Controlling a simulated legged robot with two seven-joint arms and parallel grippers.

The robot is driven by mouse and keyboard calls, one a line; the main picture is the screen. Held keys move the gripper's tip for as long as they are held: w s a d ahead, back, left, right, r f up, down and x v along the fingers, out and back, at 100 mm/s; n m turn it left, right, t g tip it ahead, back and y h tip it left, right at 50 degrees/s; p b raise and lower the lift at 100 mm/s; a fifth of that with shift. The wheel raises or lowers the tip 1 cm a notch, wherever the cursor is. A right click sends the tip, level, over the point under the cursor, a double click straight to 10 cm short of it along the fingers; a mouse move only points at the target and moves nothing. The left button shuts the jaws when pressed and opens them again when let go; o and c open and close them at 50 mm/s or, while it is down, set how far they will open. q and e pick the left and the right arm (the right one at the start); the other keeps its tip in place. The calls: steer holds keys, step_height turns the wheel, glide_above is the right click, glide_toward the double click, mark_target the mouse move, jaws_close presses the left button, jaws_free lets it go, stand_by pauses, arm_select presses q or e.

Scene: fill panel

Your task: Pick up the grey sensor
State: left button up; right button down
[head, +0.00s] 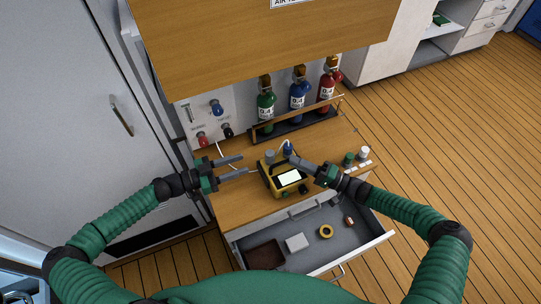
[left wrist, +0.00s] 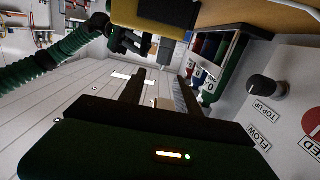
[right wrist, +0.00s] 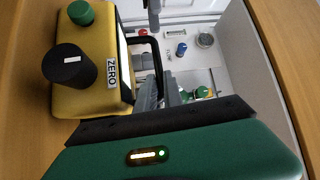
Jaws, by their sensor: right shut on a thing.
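A small grey cylinder (head: 270,156), which looks like the grey sensor, stands at the back left of a yellow device (head: 267,177) with a lit screen. In the left wrist view a grey block (left wrist: 166,50), probably the same sensor, shows beside the yellow device (left wrist: 160,12). My left gripper (head: 244,164) is open and empty, its fingers pointing right toward the sensor, short of it. My right gripper (head: 290,158) is at the back of the device, shut on what looks like its black handle (right wrist: 152,42); the grip itself is partly hidden.
Green, blue and red bottles (head: 297,95) stand in a rack behind. Small green and white pieces (head: 348,158) sit at the counter's right.

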mark_target(266, 156)
arm_select(q)
steer(key=shift+t, duration=0.3)
steer(key=x, duration=0.8)
steer(key=f+x, duration=0.1)
steer(key=x, duration=0.2)
steer(key=shift+w+d, duration=0.3)
jaws_close()
